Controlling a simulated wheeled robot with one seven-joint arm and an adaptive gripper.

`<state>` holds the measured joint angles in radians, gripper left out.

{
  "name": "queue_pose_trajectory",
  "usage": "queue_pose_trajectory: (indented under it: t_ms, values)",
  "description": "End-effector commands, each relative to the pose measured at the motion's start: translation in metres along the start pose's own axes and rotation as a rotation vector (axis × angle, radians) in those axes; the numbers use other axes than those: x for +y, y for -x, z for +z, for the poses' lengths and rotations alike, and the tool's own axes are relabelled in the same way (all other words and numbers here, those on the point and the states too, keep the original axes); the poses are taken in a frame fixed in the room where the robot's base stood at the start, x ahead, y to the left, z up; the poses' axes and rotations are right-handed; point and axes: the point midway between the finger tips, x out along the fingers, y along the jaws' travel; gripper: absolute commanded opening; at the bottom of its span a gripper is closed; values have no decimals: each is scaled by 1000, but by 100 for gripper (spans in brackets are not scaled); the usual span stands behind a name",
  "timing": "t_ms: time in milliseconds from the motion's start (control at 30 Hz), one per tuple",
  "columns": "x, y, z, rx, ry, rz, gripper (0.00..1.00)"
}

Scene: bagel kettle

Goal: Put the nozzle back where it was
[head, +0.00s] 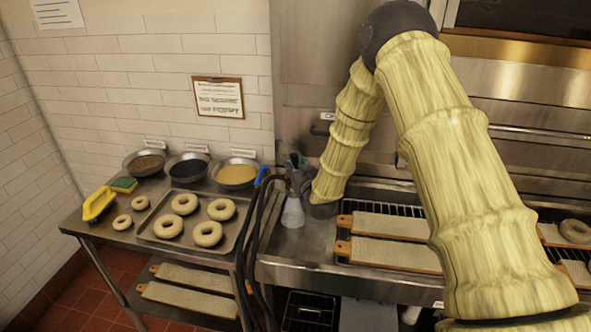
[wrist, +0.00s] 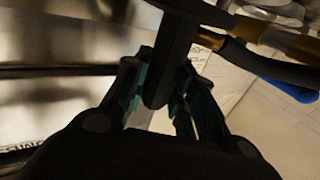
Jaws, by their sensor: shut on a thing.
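My gripper (wrist: 163,70) is shut on a dark part of the nozzle (wrist: 170,35) in the wrist view, with teal-edged fingers on both sides of it. Brass fittings (wrist: 278,36) and a blue-ended dark handle (wrist: 292,91) show at the upper right. In the head view my gripper (head: 296,163) is small and dark, above the left end of the steel counter, beside black hoses (head: 257,215) and a blue handle (head: 262,176). The nozzle cannot be made out clearly there. Its holder cannot be identified.
A pale cone-shaped vessel (head: 293,213) stands just below my gripper. A tray (head: 150,240) of bagels, several bowls (head: 236,173) and a yellow scoop-like item (head: 98,204) are on the left table. Bagel boards (head: 390,226) lie right of my wrist. A tiled wall (head: 160,60) is behind.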

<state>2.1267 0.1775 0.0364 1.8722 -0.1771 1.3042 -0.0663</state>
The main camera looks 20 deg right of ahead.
Motion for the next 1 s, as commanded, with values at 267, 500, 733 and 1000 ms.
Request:
queue_pose_trajectory:
  t_ms: [267,500,733,1000]
  values:
    - [0,0,26,-1,0,0,0]
    - [0,0,29,1,0,-1,0]
    - [0,0,32,0,0,-1,31]
    - [0,0,32,0,0,0,47]
